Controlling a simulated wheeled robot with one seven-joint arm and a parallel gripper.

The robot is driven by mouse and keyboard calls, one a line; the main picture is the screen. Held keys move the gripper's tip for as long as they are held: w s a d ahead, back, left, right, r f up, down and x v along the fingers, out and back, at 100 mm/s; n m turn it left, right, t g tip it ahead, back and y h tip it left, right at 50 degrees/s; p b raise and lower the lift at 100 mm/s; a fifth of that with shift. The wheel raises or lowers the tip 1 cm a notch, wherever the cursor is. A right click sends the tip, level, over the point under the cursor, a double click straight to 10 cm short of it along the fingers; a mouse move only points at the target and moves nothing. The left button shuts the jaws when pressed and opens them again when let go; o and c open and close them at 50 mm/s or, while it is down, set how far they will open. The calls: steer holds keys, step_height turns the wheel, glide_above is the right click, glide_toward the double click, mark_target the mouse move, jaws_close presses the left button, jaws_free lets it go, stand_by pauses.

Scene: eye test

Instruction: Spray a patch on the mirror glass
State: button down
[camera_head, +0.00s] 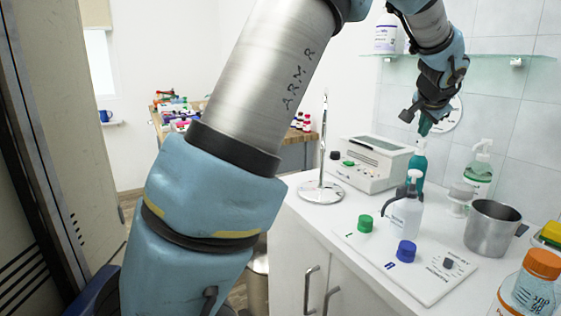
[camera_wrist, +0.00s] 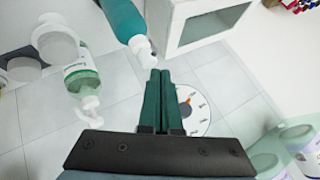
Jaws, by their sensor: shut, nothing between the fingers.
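A thin chrome stand (camera_head: 322,189) with a round base stands on the white counter; its upright part looks like a mirror seen edge-on, so its glass face does not show. My gripper (camera_head: 424,131) is shut and empty, pointing down above the teal bottle. In the wrist view its teal fingers (camera_wrist: 160,72) are together, near that bottle's white top in the picture.
A white boxy device (camera_head: 375,165) stands behind the chrome stand. A green-labelled pump bottle (camera_head: 479,178), a metal beaker (camera_head: 490,230) and an orange-capped bottle (camera_head: 535,283) crowd the right. A glass shelf (camera_head: 480,59) hangs above.

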steer(key=shift+f+b, duration=0.45)
steer(key=shift+f, duration=0.1)
steer(key=shift+r, duration=0.2)
stand_by(0.3)
steer(key=shift+r+p, duration=0.8)
steer(key=shift+r, duration=0.1)
step_height(320, 180, up, 6)
steer(key=p, duration=0.4)
stand_by(2.4)
